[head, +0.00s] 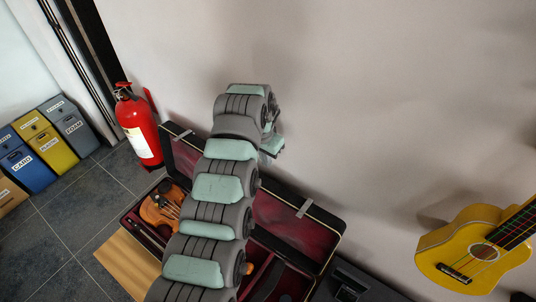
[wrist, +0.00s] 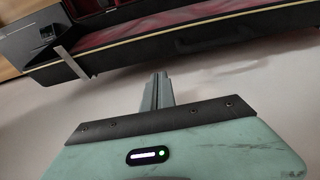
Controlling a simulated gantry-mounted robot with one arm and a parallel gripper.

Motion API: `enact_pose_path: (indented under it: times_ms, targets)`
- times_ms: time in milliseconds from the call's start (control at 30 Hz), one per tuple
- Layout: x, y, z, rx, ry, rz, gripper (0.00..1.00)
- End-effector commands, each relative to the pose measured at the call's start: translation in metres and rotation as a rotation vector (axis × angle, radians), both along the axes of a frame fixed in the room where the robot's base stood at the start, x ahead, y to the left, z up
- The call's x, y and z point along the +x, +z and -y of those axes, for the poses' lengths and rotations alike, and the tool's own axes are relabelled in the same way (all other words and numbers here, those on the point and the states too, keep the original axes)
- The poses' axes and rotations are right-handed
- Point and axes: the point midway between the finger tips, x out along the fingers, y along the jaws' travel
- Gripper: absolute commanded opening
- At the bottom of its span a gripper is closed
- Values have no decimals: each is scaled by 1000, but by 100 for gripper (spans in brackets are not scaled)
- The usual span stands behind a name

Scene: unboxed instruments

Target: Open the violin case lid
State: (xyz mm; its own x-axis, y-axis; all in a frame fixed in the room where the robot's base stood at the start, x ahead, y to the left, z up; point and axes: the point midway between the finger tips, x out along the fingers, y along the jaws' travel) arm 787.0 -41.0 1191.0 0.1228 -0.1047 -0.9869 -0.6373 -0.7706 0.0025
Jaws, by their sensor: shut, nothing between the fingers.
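The violin case (head: 318,268) stands with its lid (head: 318,217) raised towards the wall, its dark red lining facing out. A brown violin (head: 163,208) lies in the case's left part. My arm crosses in front and hides the middle of the case and lid. My gripper (head: 270,147) is behind the lid's top edge, near the wall, and partly hidden. In the wrist view my gripper (wrist: 159,84) is shut and empty, its fingers apart from the lid's dark outer side (wrist: 150,56), where a handle and a metal latch (wrist: 72,62) show.
A red fire extinguisher (head: 140,126) stands left of the case. Blue, yellow and grey bins (head: 47,140) are at the far left. A yellow ukulele (head: 475,250) is at the right. A plain wall (head: 370,90) rises close behind the case.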

Motion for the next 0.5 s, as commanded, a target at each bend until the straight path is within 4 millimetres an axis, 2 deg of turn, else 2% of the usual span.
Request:
enact_pose_path:
  times_ms: [300,500]
  targets:
    - [6,-55,7,2,1,-3,0]
    - [10,-73,8,2,1,0,0]
